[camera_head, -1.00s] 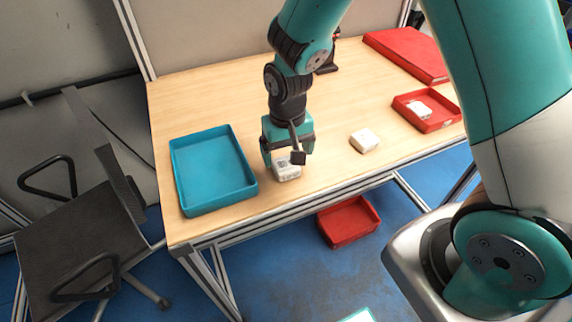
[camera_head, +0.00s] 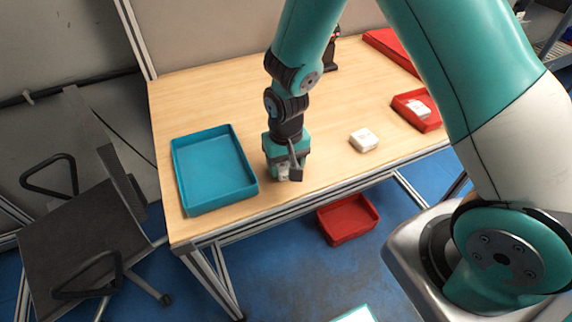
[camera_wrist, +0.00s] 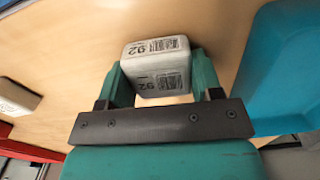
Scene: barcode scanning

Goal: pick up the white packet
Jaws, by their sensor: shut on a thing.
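A white packet (camera_wrist: 158,68) with a barcode label and the number 92 sits between the two fingers of my gripper (camera_wrist: 162,85) in the wrist view. The fingers press on its two sides. In the head view my gripper (camera_head: 286,172) is low over the table (camera_head: 320,110), right of the blue tray, and the packet (camera_head: 283,172) is mostly hidden behind it. I cannot tell whether the packet touches the table. A second white packet (camera_head: 364,140) lies on the table to the right, and its edge shows at the left of the wrist view (camera_wrist: 18,97).
A blue tray (camera_head: 178,190) is left of my gripper. A small red tray (camera_head: 433,124) with a white packet (camera_head: 418,108) stands at the right. A black stand (camera_head: 331,55) is at the back. A red bin (camera_head: 345,236) sits below the front edge. The table's middle is clear.

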